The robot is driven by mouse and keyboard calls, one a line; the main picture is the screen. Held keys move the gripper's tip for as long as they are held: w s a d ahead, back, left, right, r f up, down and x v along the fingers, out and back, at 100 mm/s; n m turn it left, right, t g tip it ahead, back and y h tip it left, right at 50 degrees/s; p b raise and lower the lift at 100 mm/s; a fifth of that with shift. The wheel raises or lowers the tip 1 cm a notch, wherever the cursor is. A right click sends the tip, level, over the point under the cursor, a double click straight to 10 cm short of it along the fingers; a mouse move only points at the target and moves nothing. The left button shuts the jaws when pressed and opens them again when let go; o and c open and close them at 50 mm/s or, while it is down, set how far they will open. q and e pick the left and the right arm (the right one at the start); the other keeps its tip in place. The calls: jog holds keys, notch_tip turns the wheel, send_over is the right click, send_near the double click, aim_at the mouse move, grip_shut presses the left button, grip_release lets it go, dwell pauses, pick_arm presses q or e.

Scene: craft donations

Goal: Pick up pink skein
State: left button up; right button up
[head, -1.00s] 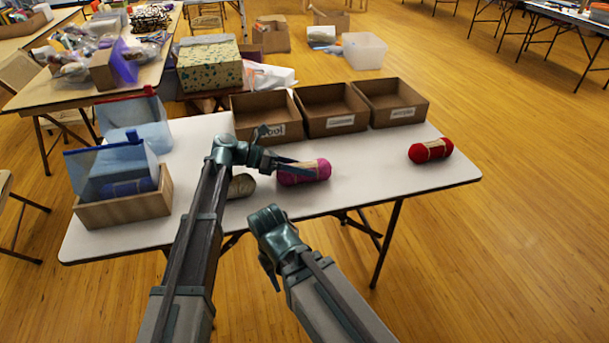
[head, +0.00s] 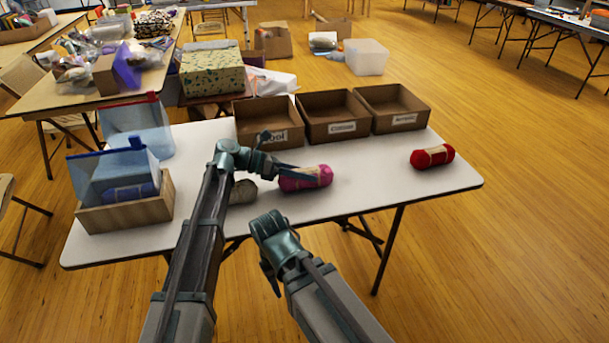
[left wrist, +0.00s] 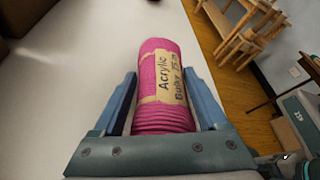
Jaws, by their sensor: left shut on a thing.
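The pink skein (head: 312,178) lies near the front edge of the white table, below the open boxes. In the left wrist view the pink skein (left wrist: 158,62) has a tan label reading "Acrylic". My left gripper (head: 290,172) is shut on it, with a blue-grey finger on each side of the skein's near end in the left wrist view. I cannot tell whether the skein is clear of the tabletop. My right gripper (head: 268,228) is in front of the table edge, apart from the skein; its fingers are not clear.
Boxes labelled Wool (head: 283,137), Cotton (head: 342,127) and Acrylic (head: 404,119) line the table's back. A red skein (head: 432,156) lies right on the table (head: 385,180). A grey-beige ball (head: 243,191) sits beside my left arm. A wooden tray (head: 125,215) stands left.

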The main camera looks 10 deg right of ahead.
aim_at(304, 170)
pick_arm(q)
jog(key=shift+r, duration=0.15)
notch_tip(304, 170, up, 3)
jog(key=p, duration=0.3)
jog(key=shift+s+r+p, duration=0.25)
jog(key=shift+r+p, duration=0.05)
jog(key=shift+p, duration=0.1)
jog(key=s+a+r+p, duration=0.1)
jog(key=s+a, duration=0.2)
jog(key=s, duration=1.2)
notch_tip(304, 170, up, 19)
jog(key=p, duration=1.9)
